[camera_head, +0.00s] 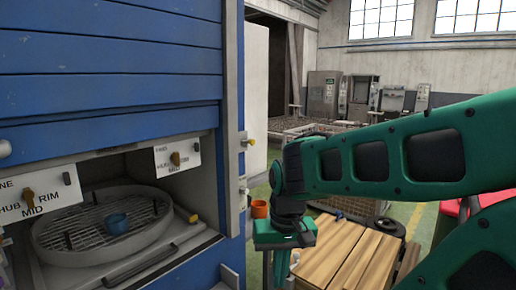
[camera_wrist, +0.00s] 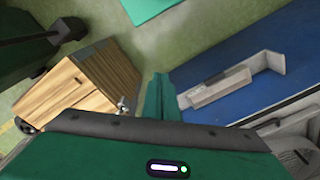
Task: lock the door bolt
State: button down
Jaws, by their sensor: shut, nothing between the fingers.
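My gripper (camera_head: 280,268) hangs pointing down beside the blue cabinet (camera_head: 110,60), right of its grey corner post (camera_head: 232,100). Its fingers are shut and empty; the wrist view shows them as one green upright (camera_wrist: 163,97). A small fitting with a yellow end (camera_head: 248,142) sticks out from the post, with a pale fitting (camera_head: 244,188) below it. I cannot tell which part is the door bolt.
A wooden cabinet (camera_head: 345,255) stands close to my gripper. An orange pot (camera_head: 260,208) is behind. Green floor shows between the cabinets.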

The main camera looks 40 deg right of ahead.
aim_at(249, 142)
jog(key=w+d+r+m+t+h, duration=0.1)
jog(key=w+d+r+m+t, duration=0.35)
jog(key=w, duration=0.45)
jog(key=w+d+r+m+t+h, duration=0.25)
jog(key=w+d+m, duration=0.35)
jog(key=w+d, duration=0.3)
jog(key=w+d+r+m+t+h, duration=0.2)
jog(key=d+r+m+t, duration=0.1)
jog(key=d+r+m, duration=0.2)
jog(key=w+d+r+m+t+h, duration=0.2)
jog(key=w+d+r+m+t, duration=0.1)
jog(key=d+r+m, duration=0.3)
jog(key=shift+w+d+r+t, duration=0.3)
jog(key=shift+d+r, duration=0.35)
jog(key=shift+d, duration=0.1)
jog(key=shift+w, duration=0.1)
jog(key=x, duration=1)
jog(key=a, duration=0.1)
jog(key=a+r, duration=0.1)
jog(key=a, duration=0.1)
jog(key=shift+w+a+r, duration=0.25)
jog(key=shift+a+r, duration=0.05)
jog(key=shift+r, duration=0.1)
